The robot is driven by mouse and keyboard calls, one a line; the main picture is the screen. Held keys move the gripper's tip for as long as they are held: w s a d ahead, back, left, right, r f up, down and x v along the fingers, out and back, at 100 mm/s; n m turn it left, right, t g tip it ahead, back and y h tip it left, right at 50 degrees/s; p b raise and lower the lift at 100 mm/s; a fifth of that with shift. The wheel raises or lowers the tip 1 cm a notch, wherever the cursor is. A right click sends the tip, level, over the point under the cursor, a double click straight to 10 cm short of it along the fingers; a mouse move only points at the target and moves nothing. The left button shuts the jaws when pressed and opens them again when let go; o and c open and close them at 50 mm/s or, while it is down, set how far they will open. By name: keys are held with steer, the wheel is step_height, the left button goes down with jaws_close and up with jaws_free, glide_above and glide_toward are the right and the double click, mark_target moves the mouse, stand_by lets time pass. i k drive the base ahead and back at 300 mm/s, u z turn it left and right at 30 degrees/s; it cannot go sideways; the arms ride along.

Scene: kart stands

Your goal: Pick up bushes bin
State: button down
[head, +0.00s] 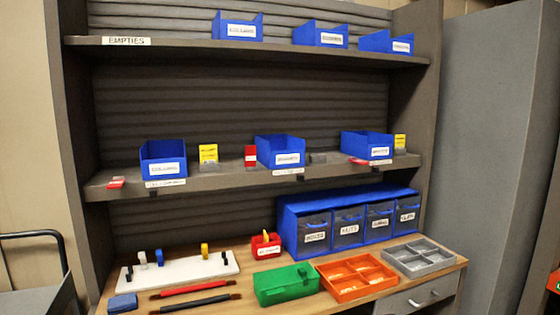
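Three blue open-front bins stand on the middle shelf: a left bin (163,160), a middle bin (281,152) and a right bin (367,146). Three more blue bins stand on the upper shelf: left (238,26), middle (321,34) and right (386,42). Each has a white front label. The lettering is too small and blurred to tell for sure which reads bushes. My gripper is not in view.
Yellow cards (208,153) and red cards (251,156) stand between the middle-shelf bins. The upper shelf edge (127,41) reads EMPTIES. Below, the wooden bench holds a blue drawer unit (290,235), green case (286,284), orange tray (357,278) and grey tray (418,257).

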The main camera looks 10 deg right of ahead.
mark_target(274, 152)
steer(key=z, duration=0.35)
steer(key=i, duration=1.1)
steer(key=u, duration=0.75)
